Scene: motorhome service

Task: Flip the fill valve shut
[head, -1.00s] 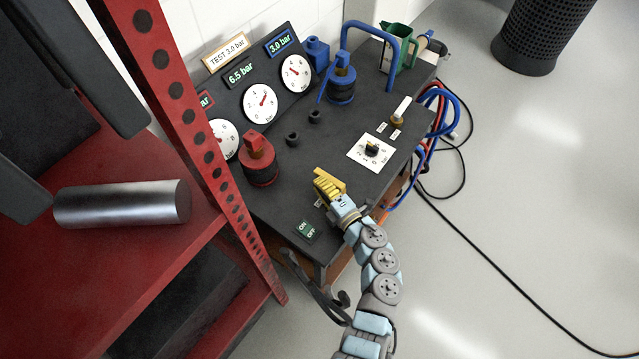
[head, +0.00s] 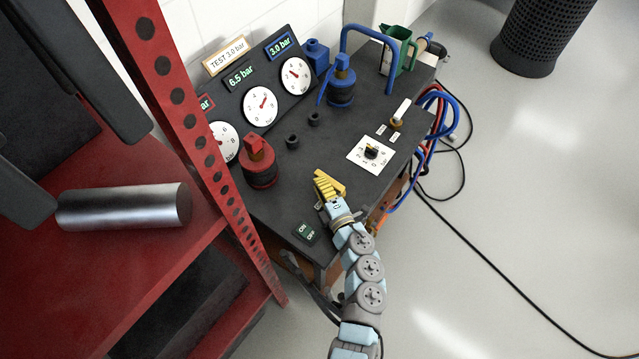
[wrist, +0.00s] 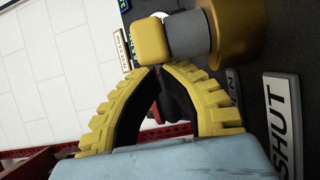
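The fill valve shows close up in the wrist view as a brass body (wrist: 236,35) with a grey lever stem (wrist: 184,36) and a yellow end knob (wrist: 152,43). A SHUT label (wrist: 282,118) lies at the right, and a second label ending in N (wrist: 234,88) is partly hidden behind my finger. My gripper (wrist: 157,69) has yellow ribbed fingers bowed outward, with tips together just below the knob. Nothing shows held between them; whether they touch the knob is unclear. In the head view my gripper (head: 326,186) is at the bench's front edge, largely covering the valve.
The dark bench (head: 300,190) carries a red valve (head: 258,162), a blue valve (head: 342,80), a dial plate (head: 371,153) and an ON/OFF switch (head: 306,231). Gauges (head: 262,106) stand behind. A red rack post (head: 196,125) rises at left. Hoses (head: 438,110) hang at right.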

